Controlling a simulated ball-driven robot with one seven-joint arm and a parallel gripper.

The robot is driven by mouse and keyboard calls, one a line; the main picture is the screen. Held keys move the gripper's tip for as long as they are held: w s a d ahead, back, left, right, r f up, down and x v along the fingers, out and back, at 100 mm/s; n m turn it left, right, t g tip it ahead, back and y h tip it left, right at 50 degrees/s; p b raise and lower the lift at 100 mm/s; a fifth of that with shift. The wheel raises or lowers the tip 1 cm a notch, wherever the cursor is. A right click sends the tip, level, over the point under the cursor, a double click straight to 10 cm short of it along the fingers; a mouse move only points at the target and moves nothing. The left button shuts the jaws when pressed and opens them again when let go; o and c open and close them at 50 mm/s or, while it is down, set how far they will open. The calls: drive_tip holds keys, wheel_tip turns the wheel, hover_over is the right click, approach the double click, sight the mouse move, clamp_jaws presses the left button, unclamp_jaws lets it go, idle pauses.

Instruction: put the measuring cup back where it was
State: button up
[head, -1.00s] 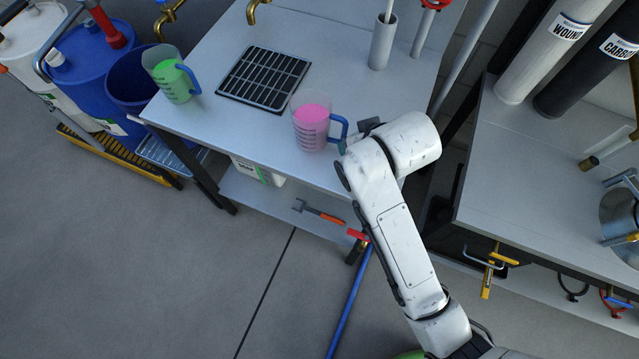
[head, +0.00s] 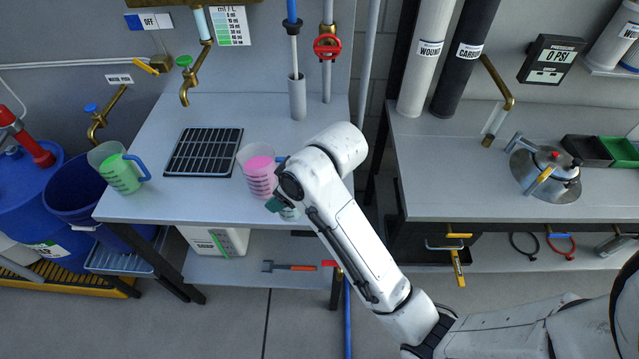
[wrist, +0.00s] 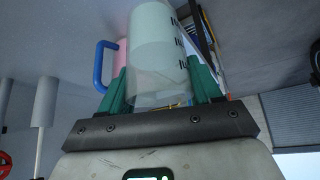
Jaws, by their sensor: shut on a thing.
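My gripper (head: 278,205) is at the front edge of the sink table, just in front of the pink-filled jug. In the wrist view its green fingers (wrist: 160,88) are shut on a clear measuring cup (wrist: 152,40) with black marks. Only a small pale part of that cup (head: 291,212) shows in the head view; my wrist hides the rest. The jug with pink liquid (head: 259,172) stands on the table, its blue handle (wrist: 103,62) behind the held cup in the wrist view. A jug with green liquid (head: 120,172) stands at the table's left corner.
A black drain grate (head: 203,153) lies in the tabletop (head: 215,205). A grey holder (head: 297,98) stands at the back right, near brass taps (head: 190,82). A second bench (head: 440,195) with a metal pot (head: 545,178) is at right. Blue drums (head: 30,195) stand at left.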

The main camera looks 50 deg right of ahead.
drive_tip(key=s+d+r+n+g+y+p, duration=0.1)
drive_tip(key=s+d+r+n+y+p, duration=0.35)
drive_tip(key=s+d, duration=0.8)
drive_tip(key=shift+n+h, duration=0.25)
drive_tip(key=shift+h, duration=0.7)
drive_tip(key=w+f+b, duration=0.1)
drive_tip(key=w+f, duration=0.2)
drive_tip(key=w, duration=0.2)
drive_tip(key=w+f+b, duration=0.2)
drive_tip(key=w+f, duration=0.2)
drive_tip(key=w, duration=0.1)
drive_tip(key=w+d+f+b, duration=0.1)
drive_tip(key=w+f+b, duration=0.1)
drive_tip(key=w+f, duration=0.2)
drive_tip(key=shift+w, duration=0.55)
drive_tip(key=o, duration=1.2)
drive_tip(key=shift+f, duration=0.1)
